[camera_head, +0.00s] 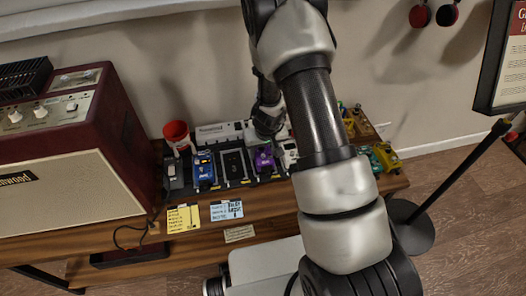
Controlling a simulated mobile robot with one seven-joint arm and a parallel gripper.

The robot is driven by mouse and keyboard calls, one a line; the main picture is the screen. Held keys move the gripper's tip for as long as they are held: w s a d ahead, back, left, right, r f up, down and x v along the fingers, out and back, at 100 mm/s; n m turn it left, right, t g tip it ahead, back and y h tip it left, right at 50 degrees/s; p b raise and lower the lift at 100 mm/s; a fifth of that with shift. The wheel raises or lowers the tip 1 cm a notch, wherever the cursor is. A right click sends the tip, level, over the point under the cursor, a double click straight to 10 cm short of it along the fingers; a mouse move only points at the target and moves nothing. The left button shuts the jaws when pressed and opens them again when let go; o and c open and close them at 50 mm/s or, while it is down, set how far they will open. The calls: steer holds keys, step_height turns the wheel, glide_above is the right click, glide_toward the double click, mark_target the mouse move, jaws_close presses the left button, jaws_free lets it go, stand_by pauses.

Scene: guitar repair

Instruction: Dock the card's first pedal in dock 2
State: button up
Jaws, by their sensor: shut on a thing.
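My gripper (267,124) points down at the back of the pedal row, partly behind my own arm. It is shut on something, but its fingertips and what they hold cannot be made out. A blue pedal (203,170) stands toward the left of the board. Right of it is a dark, bare slot with a pale outline (234,164). A purple pedal (264,160) stands right of that slot, just in front of my gripper, and a white pedal (289,152) is beside it. A yellow card (183,218) and a blue card (226,210) hang at the bench front; their writing is too small to read.
A large maroon amplifier (60,150) fills the left. A red cup (177,135) and a white lettered box (215,133) stand behind the row. Green (374,159) and yellow (388,156) pedals lie at the right. A black stand (410,222) rises from the floor.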

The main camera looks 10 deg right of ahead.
steer(key=shift+f+b, duration=0.45)
steer(key=shift+f, duration=0.05)
steer(key=o, duration=1.4)
steer(key=shift+o, duration=0.5)
steer(key=o, duration=0.3)
steer(key=shift+r+p, duration=3.25)
steer(key=shift+r, duration=0.8)
